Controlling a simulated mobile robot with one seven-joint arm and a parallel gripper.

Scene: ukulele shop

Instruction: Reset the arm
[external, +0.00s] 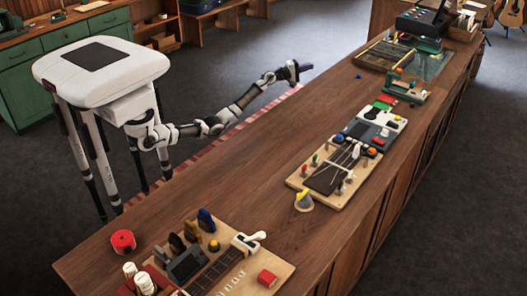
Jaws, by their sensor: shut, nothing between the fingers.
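The arm is held low and bent, roughly level with the counter top. The gripper is shut and empty.
A board with knobs and strings (325,185) lies mid-counter, with a yellow-topped cup (304,201) beside it. A board with a fretted strip (225,268) and a red round container (123,242) are at the front. The counter's left side near my gripper is mostly clear.

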